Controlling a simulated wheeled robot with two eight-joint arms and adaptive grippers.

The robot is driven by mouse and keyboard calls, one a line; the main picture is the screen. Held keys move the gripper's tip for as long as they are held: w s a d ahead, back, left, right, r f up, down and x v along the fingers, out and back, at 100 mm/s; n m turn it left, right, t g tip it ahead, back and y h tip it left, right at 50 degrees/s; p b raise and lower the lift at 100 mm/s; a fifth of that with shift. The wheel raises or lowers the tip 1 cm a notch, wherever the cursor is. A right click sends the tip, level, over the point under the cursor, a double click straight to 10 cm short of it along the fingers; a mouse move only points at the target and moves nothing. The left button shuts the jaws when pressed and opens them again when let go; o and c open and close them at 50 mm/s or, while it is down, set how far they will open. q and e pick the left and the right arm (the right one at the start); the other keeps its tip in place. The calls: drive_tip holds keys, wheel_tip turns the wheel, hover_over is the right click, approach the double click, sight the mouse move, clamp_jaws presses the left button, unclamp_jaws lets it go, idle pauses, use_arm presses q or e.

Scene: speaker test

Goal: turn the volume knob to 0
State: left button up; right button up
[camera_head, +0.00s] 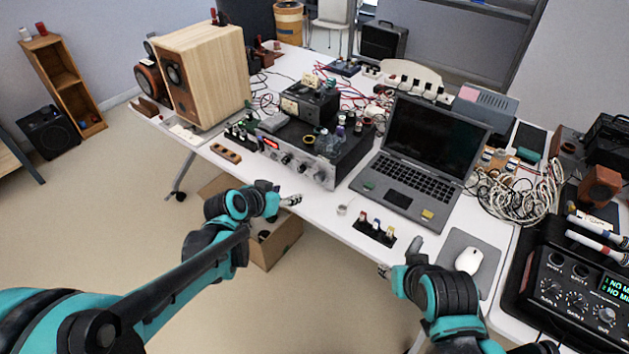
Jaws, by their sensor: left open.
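A silver-fronted amplifier (296,166) stands on the white table, with a row of knobs and a small red display on its front panel. A larger round knob (319,177) sits at the right end of that panel; I cannot read any marking on it. My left gripper (292,200) is open and empty at the table's front edge, in front of and below the panel, apart from the knobs. My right gripper (397,262) is by the table edge, left of the mouse, and its fingers are too unclear to tell their state.
An open laptop (423,160) stands right of the amplifier. A black strip with several small knobs (374,229) lies before it. A mouse (468,260) and a black mixer (575,290) are at the right. A wooden speaker (205,75) stands at the left. A cardboard box (275,245) is below the edge.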

use_arm(q)
drive_tip(key=w+d+f+m+h, duration=0.1)
drive_tip(key=w+d+f, duration=0.1)
drive_tip(key=w+f, duration=0.3)
drive_tip(key=m+t+h, duration=0.2)
approach(317, 180)
drive_tip(key=shift+w+d+f, duration=0.1)
drive_tip(key=shift+w+d, duration=0.3)
drive_tip(key=shift+w, duration=0.05)
drive_tip(key=b+x, duration=0.1)
drive_tip(key=x, duration=0.2)
drive_tip(key=b+x, duration=0.1)
drive_tip(key=x, duration=0.2)
drive_tip(key=shift+f, duration=0.25)
drive_tip(key=shift+w+d+f, duration=0.15)
drive_tip(key=shift+w+d, duration=0.2)
drive_tip(key=shift+w, duration=0.25)
drive_tip(key=c, duration=1.2)
